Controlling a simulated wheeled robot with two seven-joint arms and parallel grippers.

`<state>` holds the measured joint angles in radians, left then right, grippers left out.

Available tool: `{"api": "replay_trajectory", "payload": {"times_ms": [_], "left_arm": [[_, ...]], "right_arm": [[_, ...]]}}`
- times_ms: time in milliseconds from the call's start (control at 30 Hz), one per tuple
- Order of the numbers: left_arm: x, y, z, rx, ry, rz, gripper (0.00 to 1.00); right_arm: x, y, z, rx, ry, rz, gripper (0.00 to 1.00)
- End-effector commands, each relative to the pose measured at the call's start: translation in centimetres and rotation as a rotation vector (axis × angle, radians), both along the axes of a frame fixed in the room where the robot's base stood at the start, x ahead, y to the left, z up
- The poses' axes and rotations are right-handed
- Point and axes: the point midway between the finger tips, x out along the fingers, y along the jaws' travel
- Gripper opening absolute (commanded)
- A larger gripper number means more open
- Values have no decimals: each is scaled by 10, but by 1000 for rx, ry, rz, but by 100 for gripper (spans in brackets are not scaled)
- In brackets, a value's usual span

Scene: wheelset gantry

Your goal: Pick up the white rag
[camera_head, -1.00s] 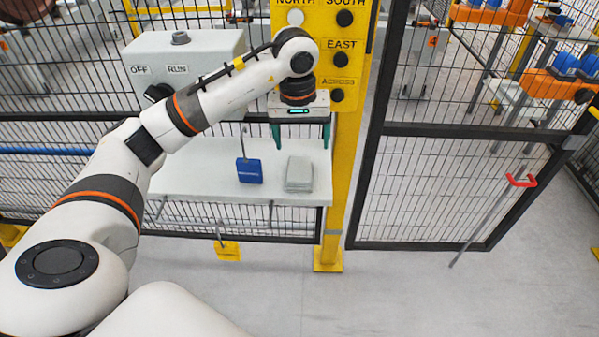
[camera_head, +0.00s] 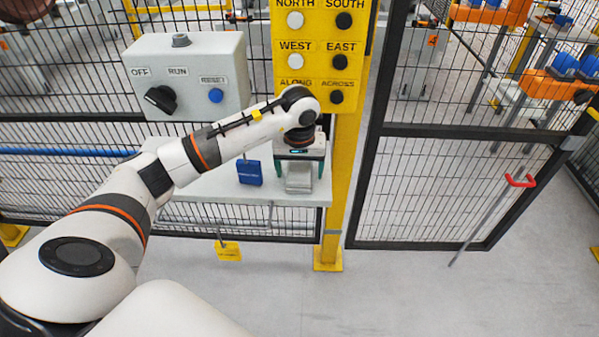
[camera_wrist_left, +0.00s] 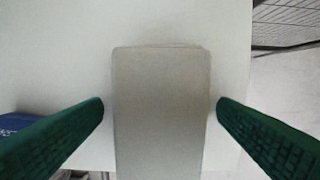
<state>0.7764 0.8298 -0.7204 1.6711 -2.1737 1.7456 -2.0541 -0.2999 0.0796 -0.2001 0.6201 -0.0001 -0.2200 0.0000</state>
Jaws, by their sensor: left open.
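The white rag (camera_head: 299,183) shows as a pale grey-white folded block on the white shelf (camera_head: 215,190), near its right end. In the left wrist view the rag (camera_wrist_left: 160,110) lies between the two green fingers, with a gap on each side. My left gripper (camera_head: 298,170) points down over the rag, its fingers apart on either side of it; in the left wrist view the gripper (camera_wrist_left: 160,108) is open and empty. The rag's far part is hidden under the gripper in the head view. My right gripper is not in view.
A blue tag or padlock (camera_head: 249,172) is left of the rag, also at the left wrist view's edge (camera_wrist_left: 18,122). A yellow post (camera_head: 335,200) stands just right. A grey switch box (camera_head: 188,75) and yellow button panel (camera_head: 318,60) are behind.

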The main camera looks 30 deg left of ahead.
Motion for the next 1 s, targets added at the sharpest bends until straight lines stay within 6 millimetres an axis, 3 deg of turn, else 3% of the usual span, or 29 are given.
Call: {"api": "replay_trajectory", "payload": {"times_ms": [267, 567, 833, 1000], "left_arm": [[1, 0, -4, 0, -1, 0, 82], [0, 0, -3, 0, -1, 0, 33], [1, 0, 0, -1, -3, 0, 33], [2, 1, 24, 1, -8, 0, 33]], "right_arm": [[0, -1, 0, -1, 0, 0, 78], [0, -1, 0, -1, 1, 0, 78], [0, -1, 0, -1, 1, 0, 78], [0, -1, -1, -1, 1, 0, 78]]}}
